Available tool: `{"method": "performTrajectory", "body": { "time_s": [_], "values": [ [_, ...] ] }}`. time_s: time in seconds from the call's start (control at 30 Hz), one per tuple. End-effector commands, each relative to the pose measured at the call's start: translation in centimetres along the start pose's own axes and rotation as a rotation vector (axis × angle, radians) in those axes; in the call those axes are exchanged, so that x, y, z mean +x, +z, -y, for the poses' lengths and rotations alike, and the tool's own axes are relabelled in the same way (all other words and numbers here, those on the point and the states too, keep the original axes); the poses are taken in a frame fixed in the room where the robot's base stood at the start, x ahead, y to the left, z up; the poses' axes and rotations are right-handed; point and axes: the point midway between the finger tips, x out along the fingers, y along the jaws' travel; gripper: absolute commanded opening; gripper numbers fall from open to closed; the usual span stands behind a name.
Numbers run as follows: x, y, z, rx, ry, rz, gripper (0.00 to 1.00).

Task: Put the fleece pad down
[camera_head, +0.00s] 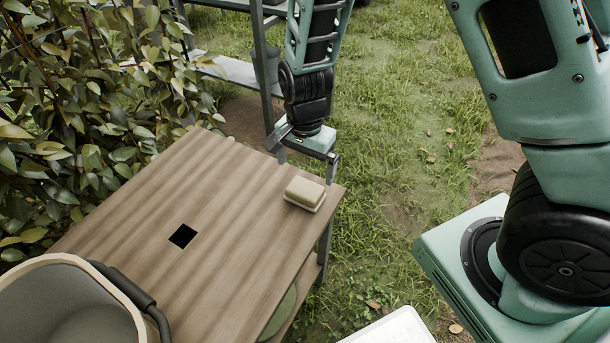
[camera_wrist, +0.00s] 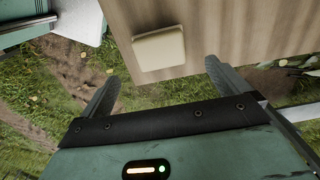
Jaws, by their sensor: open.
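The fleece pad (camera_head: 305,193), a small cream block with a wider lower layer, lies on the wooden table near its right edge. It also shows in the wrist view (camera_wrist: 158,48), close to the table's edge and beyond my fingertips. My gripper (camera_head: 306,168) is open and empty. It hangs behind and above the pad in the head view, with a finger on each side and nothing between them. In the wrist view my fingers (camera_wrist: 162,82) are spread apart, and the pad lies clear of them.
The wooden table (camera_head: 150,200) has a black square (camera_head: 183,236) on its top and much bare room. A grey bucket (camera_head: 70,300) with a dark handle stands at the lower left. A metal shelf rack (camera_head: 262,60) stands behind the table. A leafy bush (camera_head: 90,110) borders the left side.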

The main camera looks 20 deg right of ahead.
Motion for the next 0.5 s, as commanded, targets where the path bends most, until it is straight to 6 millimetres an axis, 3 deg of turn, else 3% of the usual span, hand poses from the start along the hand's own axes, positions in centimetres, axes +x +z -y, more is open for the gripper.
{"method": "performTrajectory", "body": {
  "time_s": [0.1,0.3,0.37,0.5],
  "values": [
    [-2.0,0.0,0.0,-0.002,-0.002,-0.001,1.0],
    [-3.7,0.5,0.0,-0.027,-0.005,0.008,1.0],
    [-4.6,1.6,-0.2,-0.088,-0.012,0.024,1.0],
    [-8.5,6.5,-1.5,-0.409,-0.05,0.085,1.0]
  ]
}}
